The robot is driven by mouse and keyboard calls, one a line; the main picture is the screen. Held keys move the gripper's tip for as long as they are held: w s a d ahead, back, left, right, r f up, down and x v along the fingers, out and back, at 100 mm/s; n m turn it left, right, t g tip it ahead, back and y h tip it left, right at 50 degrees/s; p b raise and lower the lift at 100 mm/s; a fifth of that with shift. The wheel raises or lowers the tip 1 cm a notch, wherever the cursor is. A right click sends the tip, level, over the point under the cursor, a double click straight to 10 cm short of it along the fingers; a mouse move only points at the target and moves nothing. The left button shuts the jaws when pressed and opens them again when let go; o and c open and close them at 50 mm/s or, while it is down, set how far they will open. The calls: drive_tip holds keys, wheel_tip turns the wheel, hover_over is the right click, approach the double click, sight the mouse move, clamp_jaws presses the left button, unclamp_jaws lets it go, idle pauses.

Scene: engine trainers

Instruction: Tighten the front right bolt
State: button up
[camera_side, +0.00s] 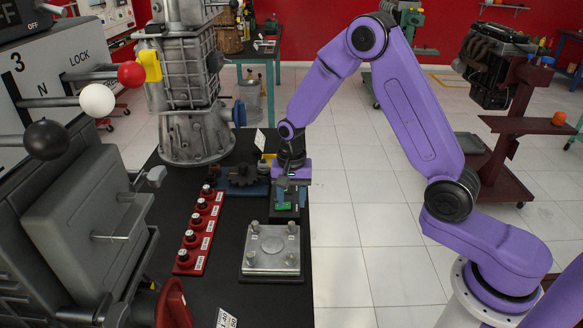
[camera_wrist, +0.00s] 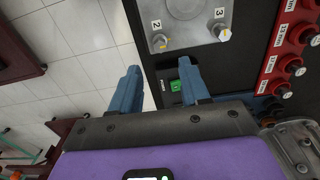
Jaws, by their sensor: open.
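In the wrist view, the plate (camera_wrist: 186,12) shows at the top, with a bolt marked 2 (camera_wrist: 159,42) and one marked 3 (camera_wrist: 223,34). My gripper (camera_side: 286,198) points down just beyond the plate's far edge. In the wrist view, my gripper (camera_wrist: 160,68) is open, its blue fingers apart. A small device with a green display (camera_wrist: 175,86) shows between and below them.
A red rack (camera_side: 200,232) with several sockets lies left of the plate. A large grey engine unit (camera_side: 192,100) stands behind it. The bench's right edge is close to the plate.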

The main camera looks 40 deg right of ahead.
wheel_tip(320, 180, up, 10)
idle(0.4)
drive_tip(key=shift+f, duration=0.1)
drive_tip(key=s+a+r+n, duration=0.2)
drive_tip(key=s+n, duration=0.3)
drive_tip(key=s, duration=0.2)
drive_tip(key=s+a+r+n, duration=0.2)
drive_tip(key=s+n, duration=0.4)
drive_tip(key=s, duration=0.1)
drive_tip(key=s+d+n, duration=0.2)
drive_tip(key=s+n, duration=0.3)
drive_tip(key=s, duration=0.3)
drive_tip(key=s+d+n, duration=0.2)
drive_tip(key=s+n, duration=0.3)
drive_tip(key=s, duration=0.4)
drive_tip(key=shift+s+n, duration=0.2)
drive_tip(key=shift+n, duration=0.2)
drive_tip(key=shift+w+r, duration=0.1)
